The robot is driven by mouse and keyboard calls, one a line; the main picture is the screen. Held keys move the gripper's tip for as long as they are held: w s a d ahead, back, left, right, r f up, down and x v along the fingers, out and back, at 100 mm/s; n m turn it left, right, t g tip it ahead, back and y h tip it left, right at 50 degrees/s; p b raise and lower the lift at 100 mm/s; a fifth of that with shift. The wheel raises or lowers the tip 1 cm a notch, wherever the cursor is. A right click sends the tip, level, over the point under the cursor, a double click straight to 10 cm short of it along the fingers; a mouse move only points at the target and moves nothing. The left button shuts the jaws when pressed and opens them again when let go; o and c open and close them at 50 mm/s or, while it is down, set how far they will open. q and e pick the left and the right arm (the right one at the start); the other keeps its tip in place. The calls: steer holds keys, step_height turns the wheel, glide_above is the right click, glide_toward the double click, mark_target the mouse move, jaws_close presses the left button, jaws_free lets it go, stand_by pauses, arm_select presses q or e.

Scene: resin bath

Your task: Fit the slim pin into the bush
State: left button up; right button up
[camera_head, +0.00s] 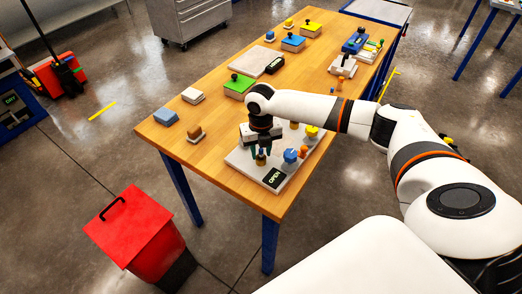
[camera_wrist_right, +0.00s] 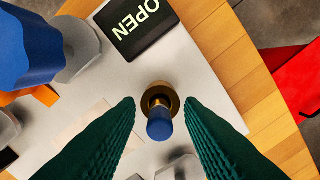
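A small blue-topped pin (camera_wrist_right: 160,127) stands in or over the brass ring of the bush (camera_wrist_right: 160,93) in the right wrist view; how deep it sits cannot be told. In the head view the brass-coloured bush (camera_head: 261,158) shows under my right gripper (camera_head: 260,153), on the pale board. My right gripper's dark green fingers (camera_wrist_right: 160,106) are open, one on each side of the pin, with clear gaps to it. My left gripper is not in view.
The pale board (camera_head: 240,160) carries a sign reading OPEN (camera_head: 273,178), a blue knob (camera_head: 290,156), an orange piece (camera_head: 304,150) and a yellow piece (camera_head: 312,131). Other blocks stand along the wooden table (camera_head: 205,130). A red bin (camera_head: 135,228) stands on the floor in front.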

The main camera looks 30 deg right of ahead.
step_height(320, 180, up, 12)
steer(key=b, duration=0.2)
steer(key=shift+f, duration=0.15)
stand_by(0.4)
